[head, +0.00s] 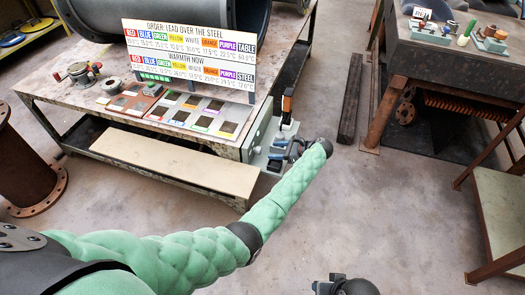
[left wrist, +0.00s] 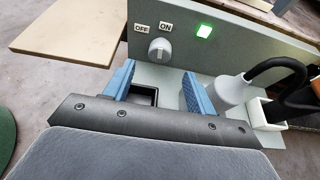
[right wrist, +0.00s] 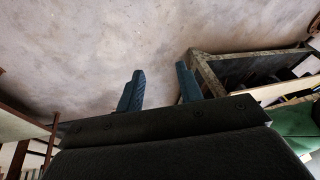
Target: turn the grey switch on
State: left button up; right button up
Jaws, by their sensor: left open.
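The grey switch (left wrist: 159,48) is a round knob on a grey upright panel (left wrist: 240,48), below an OFF label (left wrist: 142,29) and an ON label (left wrist: 166,27). Which label its handle points to is hard to tell. A green lamp (left wrist: 204,31) glows right of the labels. My left gripper (left wrist: 158,84) is open and empty in front of the panel, the knob showing beyond and between its fingers, apart from them. My right gripper (right wrist: 158,88) is open and empty over bare floor.
A grey funnel-like part (left wrist: 228,92) and a white holder (left wrist: 266,112) with a black-handled tool stand right of my left fingers. The bench (head: 60,95) carries coloured tiles and a sign (head: 188,55). A pale board (head: 175,163) juts out in front.

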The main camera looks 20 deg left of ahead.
aim_at(257, 150)
pick_arm(q)
jog(key=shift+a+f, duration=0.15)
jog(key=shift+a, duration=0.3)
jog(key=x, duration=0.5)
jog(key=shift+a+f+p, duration=0.15)
jog(key=shift+a+p, duration=0.1)
jog(key=shift+p, duration=0.15)
jog(key=shift+a+f, duration=0.15)
jog(key=shift+a, duration=0.1)
pick_arm(e)
jog(key=shift+s+d+r, duration=0.2)
jog(key=shift+d+r, duration=0.45)
jog(key=shift+r, duration=0.2)
pick_arm(q)
jog(key=shift+c, duration=0.3)
